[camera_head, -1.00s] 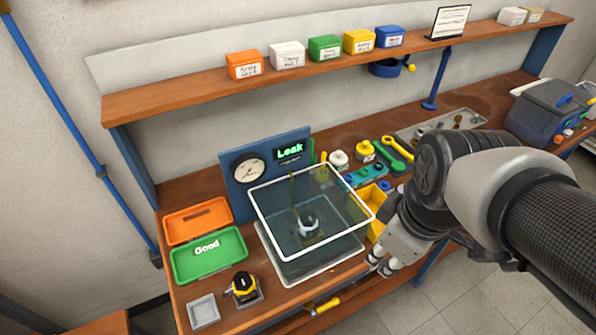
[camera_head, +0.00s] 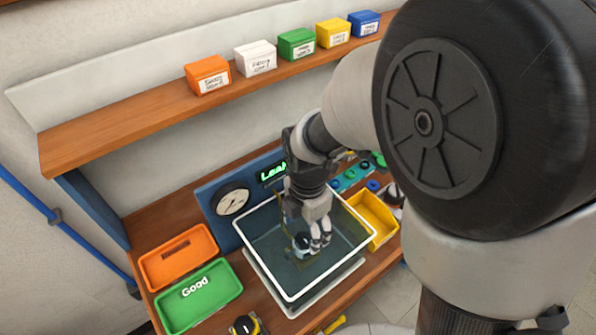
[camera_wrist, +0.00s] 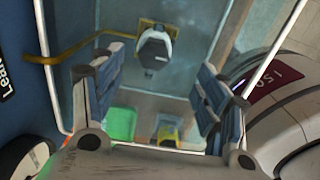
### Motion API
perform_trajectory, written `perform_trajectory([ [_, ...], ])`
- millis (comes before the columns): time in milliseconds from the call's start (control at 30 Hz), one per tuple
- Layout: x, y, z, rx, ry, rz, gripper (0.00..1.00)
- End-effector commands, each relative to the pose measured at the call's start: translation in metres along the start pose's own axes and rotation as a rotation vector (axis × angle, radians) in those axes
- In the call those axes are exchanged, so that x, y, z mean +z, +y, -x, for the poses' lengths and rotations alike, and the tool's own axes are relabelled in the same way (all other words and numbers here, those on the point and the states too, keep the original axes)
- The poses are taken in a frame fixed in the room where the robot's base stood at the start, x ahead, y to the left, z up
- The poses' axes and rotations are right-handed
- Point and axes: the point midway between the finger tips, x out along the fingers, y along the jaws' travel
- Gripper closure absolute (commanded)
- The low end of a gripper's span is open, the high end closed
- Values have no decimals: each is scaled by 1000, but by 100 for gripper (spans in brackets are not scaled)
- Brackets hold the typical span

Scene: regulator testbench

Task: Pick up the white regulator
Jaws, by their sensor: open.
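The white regulator (camera_head: 302,242), with a dark top, sits inside the clear water tank (camera_head: 258,262). In the wrist view the regulator (camera_wrist: 155,48) is near the top, left of centre, with a yellow tube (camera_wrist: 75,50) running to it from the left. My gripper (camera_head: 318,240) reaches down into the tank, just beside the regulator. In the wrist view my gripper (camera_wrist: 160,88) is open, its fingers spread with nothing between them, and the regulator lies beyond the fingertips. My fingertips partly cover the regulator in the head view.
A gauge panel with a lit "Leak" sign (camera_head: 271,172) stands behind the tank. A green "Good" tray (camera_head: 200,297) and an orange tray (camera_head: 178,256) are at left. A yellow bin (camera_head: 372,218) is close on the right. The tank's white rim surrounds my gripper.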

Motion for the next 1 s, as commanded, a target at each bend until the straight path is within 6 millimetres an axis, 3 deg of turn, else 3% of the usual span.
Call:
perform_trajectory([
  [100, 0, 0, -24, -1, 0, 0, 32],
  [433, -1, 2, -44, 0, 0, 0, 32],
  [700, -3, 8, -84, -1, 0, -1, 32],
  [1000, -2, 8, -87, 2, -1, -1, 34],
])
